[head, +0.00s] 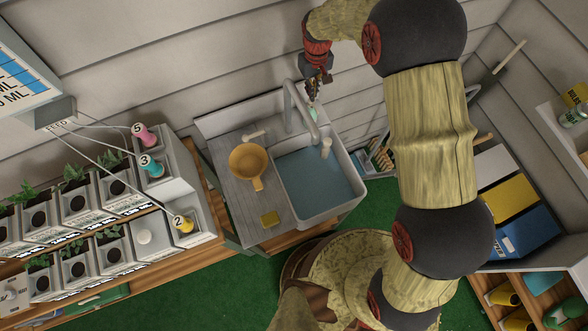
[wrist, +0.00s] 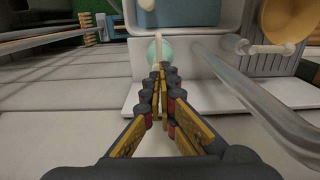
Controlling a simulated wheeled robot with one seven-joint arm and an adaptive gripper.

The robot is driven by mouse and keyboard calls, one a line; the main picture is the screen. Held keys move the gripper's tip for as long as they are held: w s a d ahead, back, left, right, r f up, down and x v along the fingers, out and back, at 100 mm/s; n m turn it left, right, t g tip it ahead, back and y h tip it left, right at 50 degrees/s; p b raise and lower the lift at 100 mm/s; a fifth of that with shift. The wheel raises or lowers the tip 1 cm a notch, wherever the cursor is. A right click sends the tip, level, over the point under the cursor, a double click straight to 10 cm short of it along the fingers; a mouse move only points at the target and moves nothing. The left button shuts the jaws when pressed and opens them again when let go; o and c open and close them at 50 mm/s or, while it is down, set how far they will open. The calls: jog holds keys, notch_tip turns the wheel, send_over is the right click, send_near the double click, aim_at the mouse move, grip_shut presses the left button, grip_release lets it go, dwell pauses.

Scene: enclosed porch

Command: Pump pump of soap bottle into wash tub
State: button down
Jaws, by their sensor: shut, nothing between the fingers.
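The soap bottle (head: 313,113) is a small pale green bottle on the ledge behind the wash tub, beside the tap. In the wrist view the pale green bottle (wrist: 153,52) shows just beyond my fingertips, with a thin white pump spout (wrist: 157,42) pointing toward the tub. The wash tub (head: 340,211) is a white basin with blue water; part of it shows at the top of the wrist view (wrist: 226,14). My gripper (head: 314,97) is shut and empty, its tips (wrist: 162,68) at the bottle's top. The fingers hide part of the pump; I cannot tell whether they touch it.
A grey curved tap (head: 302,108) stands close beside my gripper, large in the wrist view (wrist: 262,105). A wooden bowl-like scoop (head: 248,161) and yellow sponge (head: 270,219) lie on the grey counter (head: 245,201). Potted plants fill the left shelf. The wall is close behind.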

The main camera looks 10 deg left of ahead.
jog(key=shift+f, duration=0.15)
jog(key=shift+f+b, duration=0.9)
jog(key=shift+f, duration=0.55)
jog(key=shift+r, duration=0.15)
jog(key=shift+r+p, duration=0.85)
jog(key=shift+r, duration=0.6)
jog(key=shift+f, duration=0.2)
jog(key=shift+f+b, duration=0.9)
jog(key=shift+f, duration=0.5)
jog(key=shift+r, duration=0.2)
jog(key=shift+r+p, duration=0.8)
jog(key=shift+r, duration=0.6)
